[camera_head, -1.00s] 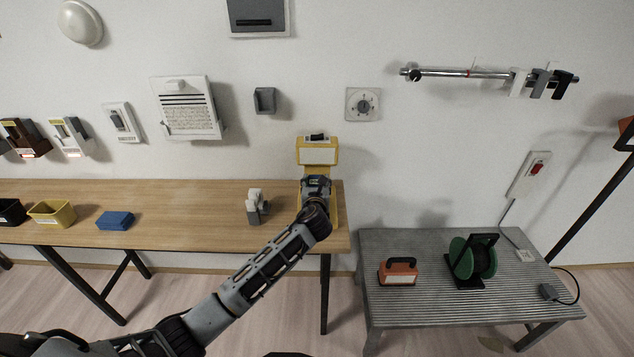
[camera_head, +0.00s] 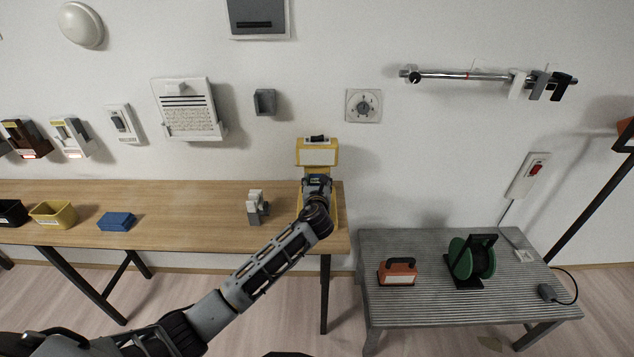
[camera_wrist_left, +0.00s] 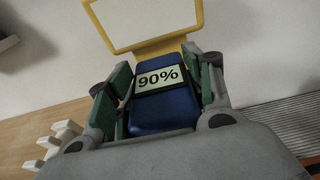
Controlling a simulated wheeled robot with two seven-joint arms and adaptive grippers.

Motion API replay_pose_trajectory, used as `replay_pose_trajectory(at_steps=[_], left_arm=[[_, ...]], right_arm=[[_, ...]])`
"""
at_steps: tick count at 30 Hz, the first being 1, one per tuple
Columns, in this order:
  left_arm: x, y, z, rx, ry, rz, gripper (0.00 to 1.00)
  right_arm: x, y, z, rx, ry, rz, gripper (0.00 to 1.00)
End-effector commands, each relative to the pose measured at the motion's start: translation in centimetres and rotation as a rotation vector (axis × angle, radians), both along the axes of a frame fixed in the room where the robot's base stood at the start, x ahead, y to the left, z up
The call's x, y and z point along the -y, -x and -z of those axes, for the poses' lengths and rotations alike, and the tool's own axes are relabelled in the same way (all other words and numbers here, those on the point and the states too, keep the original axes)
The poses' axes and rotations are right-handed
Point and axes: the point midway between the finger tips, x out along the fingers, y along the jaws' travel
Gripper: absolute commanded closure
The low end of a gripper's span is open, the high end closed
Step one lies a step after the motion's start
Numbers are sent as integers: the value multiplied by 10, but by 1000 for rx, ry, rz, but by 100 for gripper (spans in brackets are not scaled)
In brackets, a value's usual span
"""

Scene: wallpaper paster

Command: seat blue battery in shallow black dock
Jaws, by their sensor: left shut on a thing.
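My left gripper (camera_head: 316,184) is at the yellow stand (camera_head: 318,143) on the right end of the wooden table. In the left wrist view, the gripper's green-padded fingers (camera_wrist_left: 164,82) are shut on the sides of a blue battery (camera_wrist_left: 165,109) with a 90% display. The battery lies against the lower part of the yellow stand (camera_wrist_left: 156,45); I cannot tell whether it is seated in it. In the head view the gripper hides most of the battery. I cannot pick out the shallow black dock for certain. My right gripper is not in view.
A grey-white clamp-like object (camera_head: 257,205) stands left of the gripper on the wooden table (camera_head: 180,205). Further left are a blue block (camera_head: 116,221), a yellow bin (camera_head: 52,215) and a black bin (camera_head: 11,213). Wall holders (camera_head: 71,137) hang above. A grey bench (camera_head: 440,307) stands right.

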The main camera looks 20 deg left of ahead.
Motion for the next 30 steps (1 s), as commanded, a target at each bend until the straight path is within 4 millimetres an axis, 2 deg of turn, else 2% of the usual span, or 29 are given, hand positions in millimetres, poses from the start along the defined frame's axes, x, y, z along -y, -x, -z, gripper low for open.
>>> replay_pose_trajectory(at_steps=[3,30], left_arm=[[0,0,-2,2,1,1,87],[0,0,52,2,-1,0,87]], right_arm=[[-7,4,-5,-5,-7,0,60],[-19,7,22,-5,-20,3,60]])
